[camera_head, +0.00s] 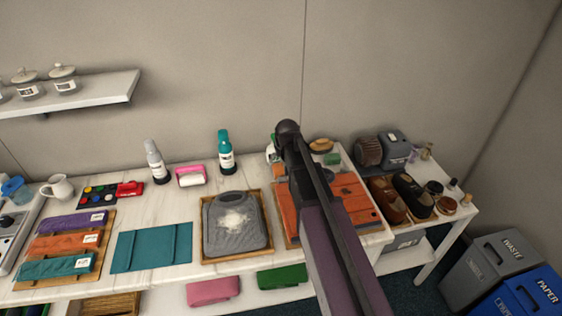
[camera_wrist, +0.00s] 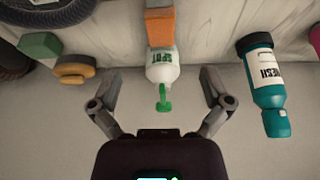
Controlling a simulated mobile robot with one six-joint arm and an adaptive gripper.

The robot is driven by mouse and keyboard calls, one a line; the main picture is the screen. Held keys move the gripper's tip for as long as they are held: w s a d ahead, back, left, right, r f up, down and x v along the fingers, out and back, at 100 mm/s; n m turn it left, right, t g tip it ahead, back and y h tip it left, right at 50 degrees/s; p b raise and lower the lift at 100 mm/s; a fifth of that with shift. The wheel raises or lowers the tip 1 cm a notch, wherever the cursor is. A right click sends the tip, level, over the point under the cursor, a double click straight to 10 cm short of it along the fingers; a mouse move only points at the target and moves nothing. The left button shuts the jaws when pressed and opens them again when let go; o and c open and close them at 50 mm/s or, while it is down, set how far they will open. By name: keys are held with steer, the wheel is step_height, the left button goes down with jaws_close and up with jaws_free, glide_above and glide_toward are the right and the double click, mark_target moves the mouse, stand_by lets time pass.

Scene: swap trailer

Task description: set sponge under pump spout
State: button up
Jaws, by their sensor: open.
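A white SPOT bottle with a green pump (camera_wrist: 163,72) stands near the wall. In the wrist view it lies between my open, empty gripper fingers (camera_wrist: 160,74), and I cannot tell how far off it is. An orange block, seemingly a sponge (camera_wrist: 159,28), is beside the bottle on its side away from the wall. In the head view, the bottle (camera_head: 270,154) and orange block (camera_head: 278,170) show just left of my arm, which hides my gripper there. A green block, perhaps another sponge (camera_wrist: 40,45), lies beside a yellow-and-brown brush (camera_wrist: 75,68).
A teal spray bottle (camera_wrist: 268,90) stands to one side of the pump bottle. An orange folded cloth or garment (camera_head: 355,199) lies on a board under my arm. Brown shoes (camera_head: 388,198) and a dark grey device (camera_head: 395,149) are at right. A grey garment (camera_head: 235,240) fills a tray.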

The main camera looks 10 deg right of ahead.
steer(key=s+g, duration=0.1)
steer(key=s, duration=0.7)
steer(key=s+f+g, duration=0.1)
steer(key=s+g, duration=0.1)
steer(key=s, duration=0.5)
steer(key=s+g, duration=0.1)
steer(key=s, duration=0.7)
steer(key=shift+s+a+f+g, duration=0.2)
steer(key=shift+s+a+g, duration=0.1)
steer(key=shift+s+a, duration=0.05)
